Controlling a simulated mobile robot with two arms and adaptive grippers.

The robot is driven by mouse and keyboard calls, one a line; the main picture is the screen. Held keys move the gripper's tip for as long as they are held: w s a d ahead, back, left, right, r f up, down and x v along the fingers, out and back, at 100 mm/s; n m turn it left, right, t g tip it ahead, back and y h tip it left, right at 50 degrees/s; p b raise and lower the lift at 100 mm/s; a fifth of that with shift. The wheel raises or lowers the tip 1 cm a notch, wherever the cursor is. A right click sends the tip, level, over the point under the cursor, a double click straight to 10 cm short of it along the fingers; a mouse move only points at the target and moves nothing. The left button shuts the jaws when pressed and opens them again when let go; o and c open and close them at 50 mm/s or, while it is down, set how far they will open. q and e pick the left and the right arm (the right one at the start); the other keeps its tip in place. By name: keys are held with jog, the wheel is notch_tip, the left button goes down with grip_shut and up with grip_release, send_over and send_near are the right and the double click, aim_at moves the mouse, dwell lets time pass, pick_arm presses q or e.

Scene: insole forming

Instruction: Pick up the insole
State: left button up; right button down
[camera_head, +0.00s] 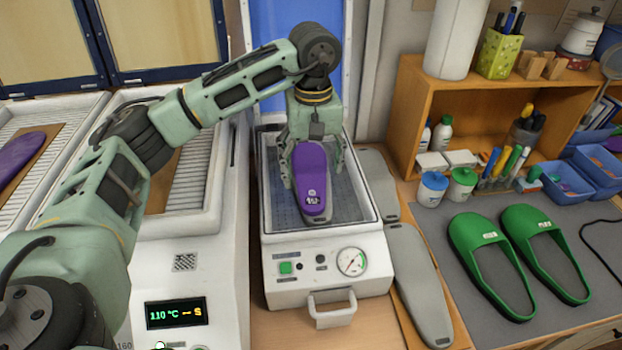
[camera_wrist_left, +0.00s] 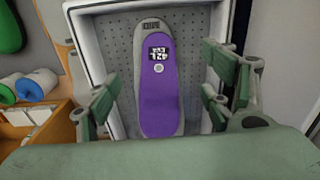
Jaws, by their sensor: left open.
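A purple insole (camera_head: 312,178) lies on a grey foot-shaped form inside the white press box (camera_head: 269,199) in the head view. The wrist view shows the insole (camera_wrist_left: 160,95) with a printed size label near one end. My left gripper (camera_head: 312,165) comes down over the far part of the insole. Its fingers are open, one on each side of the insole. In the wrist view the left gripper (camera_wrist_left: 165,105) shows gaps between both fingers and the insole. My right gripper is in neither view.
Grey foot forms (camera_head: 421,280) lie right of the press box. A heater (camera_head: 190,250) with a lit display stands left, and another purple insole (camera_head: 20,160) lies at the far left. Green slippers (camera_head: 490,262) rest on the grey mat. A wooden shelf (camera_head: 405,100) stands behind.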

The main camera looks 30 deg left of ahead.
aim_at(315, 200)
pick_arm(q)
jog(key=shift+w+f, duration=0.1)
jog(key=shift+f, duration=0.4)
jog(key=shift+w+f, duration=0.15)
jog(key=shift+f, duration=0.15)
jog(key=shift+f+p, duration=0.4)
jog(key=shift+f, duration=0.5)
jog(key=shift+f+p, duration=0.3)
jog(key=f, duration=0.1)
jog(key=f+p, duration=0.2)
jog(key=f, duration=0.1)
jog(key=shift+d+f, duration=0.1)
jog(key=shift+d, duration=0.15)
jog(key=shift+f, duration=0.25)
jog(key=c, duration=1.1)
jog(key=shift+c, duration=0.2)
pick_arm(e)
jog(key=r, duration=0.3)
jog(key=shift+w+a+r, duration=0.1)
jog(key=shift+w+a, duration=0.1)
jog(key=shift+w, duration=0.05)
